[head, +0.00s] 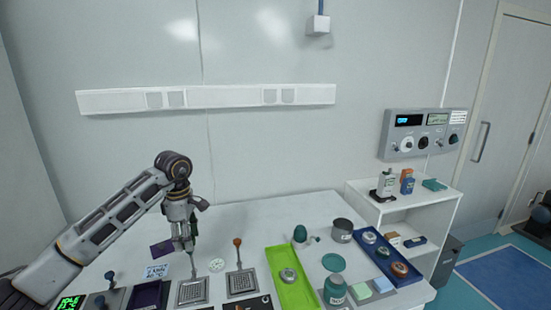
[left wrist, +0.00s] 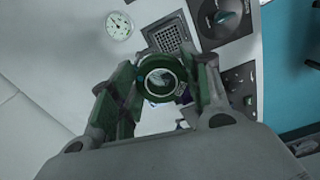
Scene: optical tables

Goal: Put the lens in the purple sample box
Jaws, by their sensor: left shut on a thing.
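My left gripper (head: 184,248) is held above the back left part of the table. In the left wrist view its fingers (left wrist: 160,85) are shut on the lens (left wrist: 160,83), a round piece with a dark green rim and a clear middle. In the head view the lens is mostly hidden by the fingers. The purple sample box (head: 148,294), dark and open-topped, stands at the front left, lower left of the gripper. A flat purple piece (head: 162,248), perhaps its lid, lies behind it. My right gripper is not in view.
A perforated plate (head: 193,291) is right of the box, with an orange-topped stick (head: 237,242) farther right. A lime tray (head: 284,262), blue tray (head: 398,279) and metal pot (head: 342,226) stand at the right. The table behind the gripper is mostly clear.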

